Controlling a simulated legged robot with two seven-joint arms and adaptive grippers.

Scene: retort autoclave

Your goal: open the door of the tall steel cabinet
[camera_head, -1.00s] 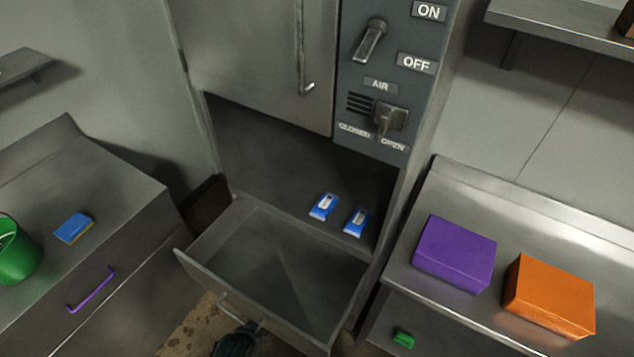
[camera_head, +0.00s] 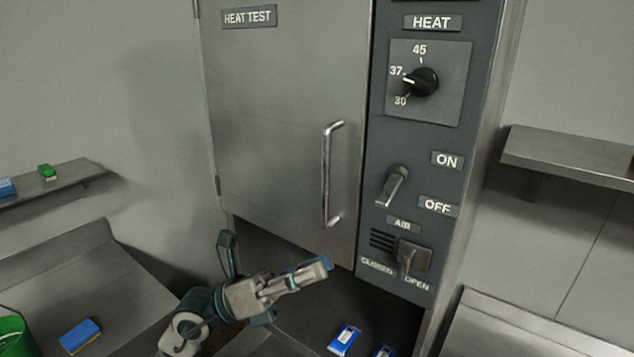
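The tall steel cabinet's door (camera_head: 280,110) is shut. It carries a "HEAT TEST" label and a vertical bar handle (camera_head: 327,175) near its right edge, with hinges along its left side. My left gripper (camera_head: 305,276) is in front of the cabinet, below the door handle and apart from it in the picture. Its fingers point right and slightly up. I cannot tell whether they are open or shut, and nothing shows held between them. My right gripper is not in view.
A control panel with a heat dial (camera_head: 421,81), an on/off lever (camera_head: 391,186) and an air switch (camera_head: 410,257) is right of the door. Blue-and-white packs (camera_head: 344,339) lie in the open bay below. Counters and shelves flank the cabinet.

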